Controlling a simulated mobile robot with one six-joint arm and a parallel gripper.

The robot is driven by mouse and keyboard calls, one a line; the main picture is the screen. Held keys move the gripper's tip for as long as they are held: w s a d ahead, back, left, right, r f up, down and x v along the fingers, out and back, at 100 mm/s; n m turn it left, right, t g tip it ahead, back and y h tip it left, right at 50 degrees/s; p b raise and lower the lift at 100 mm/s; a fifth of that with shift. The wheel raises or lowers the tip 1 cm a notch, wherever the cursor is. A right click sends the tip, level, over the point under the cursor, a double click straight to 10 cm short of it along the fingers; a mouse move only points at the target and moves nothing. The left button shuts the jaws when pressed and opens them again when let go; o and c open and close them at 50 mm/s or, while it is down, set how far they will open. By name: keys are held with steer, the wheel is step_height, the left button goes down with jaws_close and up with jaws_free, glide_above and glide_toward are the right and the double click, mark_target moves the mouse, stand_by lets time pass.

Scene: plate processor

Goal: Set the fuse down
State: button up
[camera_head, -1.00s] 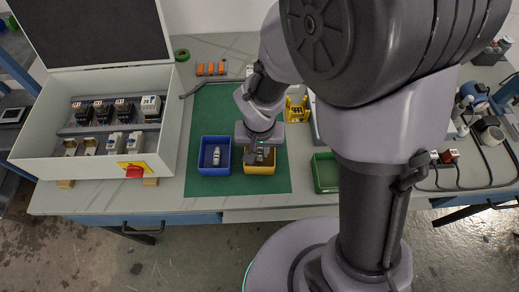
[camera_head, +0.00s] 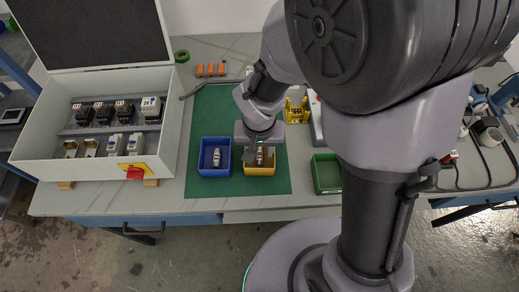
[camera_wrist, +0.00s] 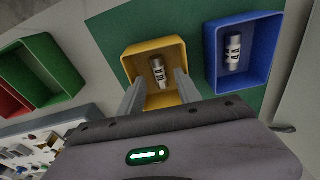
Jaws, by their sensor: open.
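A white and silver fuse (camera_wrist: 158,72) lies in the yellow bin (camera_wrist: 135,51); it also shows in the head view (camera_head: 260,157) in the yellow bin (camera_head: 259,171). My gripper (camera_wrist: 159,84) is open above the yellow bin, with its two fingers on either side of the fuse and a gap to it. In the head view my gripper (camera_head: 260,148) is over the back part of that bin. A second fuse (camera_wrist: 232,52) lies in the blue bin (camera_wrist: 215,66) beside the yellow one.
A green bin (camera_head: 326,174) stands to the right, and a red bin (camera_wrist: 10,100) is beside it in the wrist view. An open electrical cabinet (camera_head: 95,165) with several modules stands at the left. The green mat (camera_head: 215,110) is clear behind the bins.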

step_height(320, 180, up, 10)
steer(key=s+p, duration=0.1)
steer(key=p, duration=0.2)
step_height(320, 180, up, 11)
steer(key=m+t+y, duration=0.1)
steer(key=m+t, duration=0.1)
glide_above(260, 161)
steer(key=s+d, duration=0.3)
steer(key=d, duration=0.2)
steer(key=s+d+r+m+t+y, duration=0.1)
steer(key=s+r+t, duration=0.1)
steer(key=s+r, duration=0.3)
steer(key=shift+s+d+r, duration=0.25)
steer(key=shift+s+d, duration=0.15)
steer(key=shift+s, duration=0.35)
